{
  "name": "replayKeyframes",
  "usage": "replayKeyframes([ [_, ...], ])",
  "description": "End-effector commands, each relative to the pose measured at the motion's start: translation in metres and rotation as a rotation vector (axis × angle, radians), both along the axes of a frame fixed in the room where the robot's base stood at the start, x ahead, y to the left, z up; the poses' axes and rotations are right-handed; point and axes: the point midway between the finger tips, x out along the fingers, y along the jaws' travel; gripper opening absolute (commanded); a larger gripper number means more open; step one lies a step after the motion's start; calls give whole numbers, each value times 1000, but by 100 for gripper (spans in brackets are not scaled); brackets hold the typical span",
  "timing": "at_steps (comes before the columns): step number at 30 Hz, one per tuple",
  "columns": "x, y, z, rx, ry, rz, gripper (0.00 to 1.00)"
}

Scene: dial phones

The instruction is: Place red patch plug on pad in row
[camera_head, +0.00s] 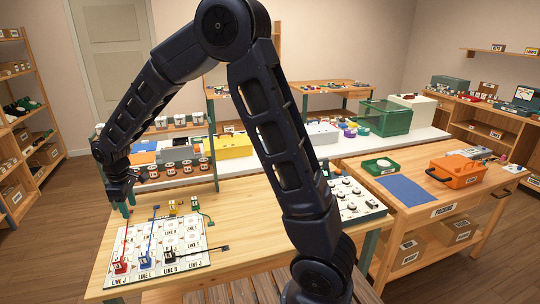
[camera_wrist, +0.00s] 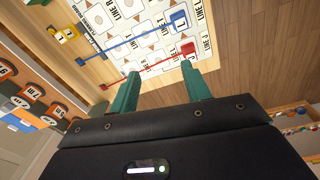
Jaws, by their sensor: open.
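The red patch plug (camera_head: 121,264) sits at the front left of the white board (camera_head: 190,236), on or beside a printed "LINE J" pad. Its thin red cord runs back across the board. In the wrist view the red plug (camera_wrist: 188,49) is near the board's edge, beyond my right fingertip. A blue plug (camera_head: 145,260) and a black plug (camera_head: 170,256) sit to its right. My gripper (camera_head: 119,198) is at the board's back left, above table level. In the wrist view its teal fingers (camera_wrist: 158,80) are apart with nothing held between them.
A yellow plug (camera_head: 172,206) and a green plug (camera_head: 196,204) stand at the board's back. A panel with knobs (camera_head: 355,200) is to the right. Labelled jars (camera_head: 172,170) line the back. Bare wooden table (camera_head: 245,205) lies right of the board.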

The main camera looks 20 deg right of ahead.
Motion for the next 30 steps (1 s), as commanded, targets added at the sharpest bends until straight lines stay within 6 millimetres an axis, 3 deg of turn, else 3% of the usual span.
replayKeyframes([
  [1,9,-21,17,10,-14,-45,48],
  [6,26,-89,60,33,-46,-198,48],
  [14,30,-193,114,72,-95,-430,48],
  [22,7,-293,154,117,-143,-672,48],
  [30,-36,-380,178,168,-191,-909,48],
])
